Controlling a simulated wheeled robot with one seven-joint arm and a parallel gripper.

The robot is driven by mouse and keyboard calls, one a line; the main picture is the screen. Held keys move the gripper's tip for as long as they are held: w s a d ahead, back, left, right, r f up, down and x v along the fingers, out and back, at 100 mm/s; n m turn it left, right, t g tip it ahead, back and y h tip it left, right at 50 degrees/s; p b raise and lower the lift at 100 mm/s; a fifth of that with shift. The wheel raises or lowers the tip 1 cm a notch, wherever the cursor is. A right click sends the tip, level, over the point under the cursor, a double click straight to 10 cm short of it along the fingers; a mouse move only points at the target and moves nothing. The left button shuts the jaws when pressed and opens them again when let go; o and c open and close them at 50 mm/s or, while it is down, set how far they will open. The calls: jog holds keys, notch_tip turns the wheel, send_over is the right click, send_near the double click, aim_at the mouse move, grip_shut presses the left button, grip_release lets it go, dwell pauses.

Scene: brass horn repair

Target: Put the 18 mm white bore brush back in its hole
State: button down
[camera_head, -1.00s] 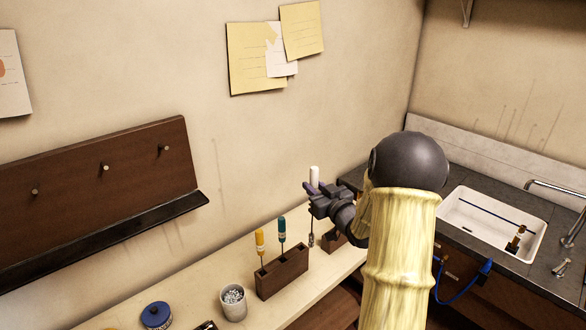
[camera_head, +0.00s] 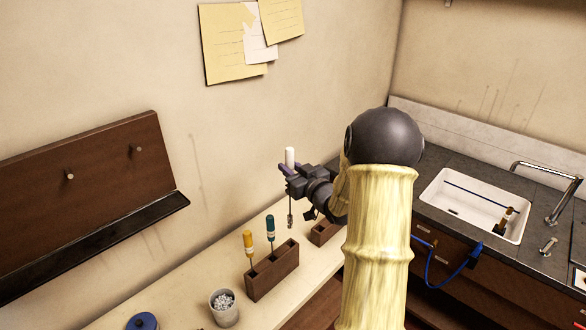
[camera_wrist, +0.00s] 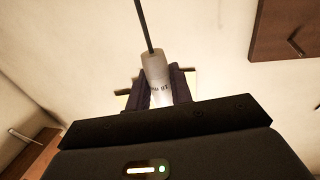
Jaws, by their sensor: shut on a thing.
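The white bore brush (camera_head: 290,157) is upright in my gripper (camera_head: 288,178), which is shut on its white handle. Its thin shaft and small dark brush end hang below the jaws, above the far right end of the dark wooden brush block (camera_head: 262,292), apart from it. In the wrist view the white handle (camera_wrist: 154,66) sits between the two fingers (camera_wrist: 160,88). It carries small dark lettering, and the dark shaft runs up out of frame. The block holds a yellow-handled brush (camera_head: 248,243) and a teal-handled brush (camera_head: 270,228). The empty hole is hard to make out.
A smaller wooden block (camera_head: 322,234) stands behind the brush block, near my arm. A grey cup (camera_head: 224,314) of small pale pieces and a blue lid (camera_head: 142,321) are at the front left. A peg board (camera_head: 90,185) hangs on the wall. A sink (camera_head: 470,205) is at right.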

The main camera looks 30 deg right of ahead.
jog(key=shift+w+a+f+b, duration=0.1)
jog(key=shift+f+b, duration=0.4)
jog(key=shift+f, duration=0.05)
jog(key=shift+d+f+b, duration=0.2)
jog(key=shift+f+b, duration=0.45)
notch_tip(320, 180, down, 4)
jog(key=b, duration=0.3)
jog(key=shift+r, duration=0.25)
jog(key=shift+b, duration=0.7)
dwell(0.8)
